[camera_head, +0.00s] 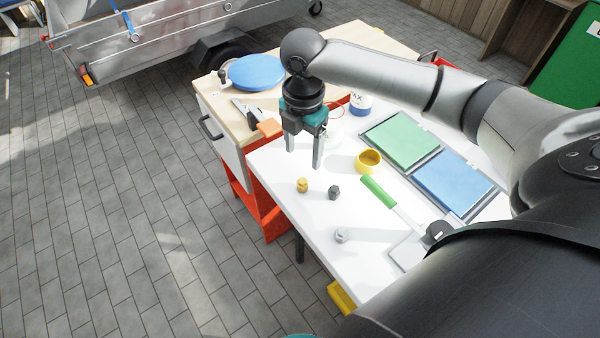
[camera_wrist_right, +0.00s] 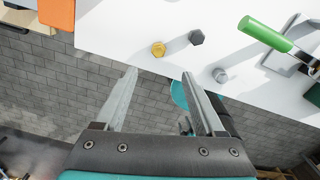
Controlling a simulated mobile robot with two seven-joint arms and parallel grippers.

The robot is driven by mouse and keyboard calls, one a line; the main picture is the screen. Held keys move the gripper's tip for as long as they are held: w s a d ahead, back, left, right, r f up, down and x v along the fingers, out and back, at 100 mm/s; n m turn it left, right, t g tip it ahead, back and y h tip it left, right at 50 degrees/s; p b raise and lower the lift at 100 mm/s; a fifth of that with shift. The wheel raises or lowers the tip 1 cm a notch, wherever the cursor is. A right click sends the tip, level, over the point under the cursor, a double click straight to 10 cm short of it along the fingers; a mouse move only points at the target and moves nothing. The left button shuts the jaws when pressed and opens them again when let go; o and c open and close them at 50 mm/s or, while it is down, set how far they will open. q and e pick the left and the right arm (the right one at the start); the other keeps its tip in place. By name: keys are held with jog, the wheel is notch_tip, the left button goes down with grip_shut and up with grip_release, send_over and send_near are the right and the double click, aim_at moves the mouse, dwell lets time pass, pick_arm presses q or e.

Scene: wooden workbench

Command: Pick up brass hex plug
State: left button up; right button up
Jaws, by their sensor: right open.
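The brass hex plug (camera_head: 302,185) is a small gold-coloured piece on the white tabletop (camera_head: 290,220), near its left edge in the head view. In the right wrist view the brass hex plug (camera_wrist_right: 158,49) lies just beyond the fingertips, between their lines. My right gripper (camera_head: 304,160) is open and empty above the table, just behind the plug and apart from it. Its two fingers also show in the right wrist view (camera_wrist_right: 160,72). My left gripper does not show clearly in either view.
A dark grey hex piece (camera_head: 334,192) lies close beside the plug, and a light grey one (camera_head: 341,235) lies nearer. A yellow ring-like cup (camera_head: 369,162), a green-handled tool (camera_head: 378,191), and green (camera_head: 402,139) and blue (camera_head: 452,182) trays stand to the right.

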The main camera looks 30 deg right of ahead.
jog(key=b, duration=0.2)
send_over(303, 180)
jog(key=f, duration=0.6)
jog(key=shift+s+a+f, duration=0.2)
jog(key=shift+f, duration=0.7)
notch_tip(303, 180, down, 4)
jog(key=shift+w+d+r+b, duration=0.1)
jog(key=shift+w+r+b, duration=0.05)
jog(key=shift+b, duration=0.7)
jog(key=shift+f, duration=0.2)
jog(key=c, duration=0.5)
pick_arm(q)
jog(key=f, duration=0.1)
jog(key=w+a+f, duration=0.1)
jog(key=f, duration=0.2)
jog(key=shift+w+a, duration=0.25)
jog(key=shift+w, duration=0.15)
pick_arm(e)
grip_shut()
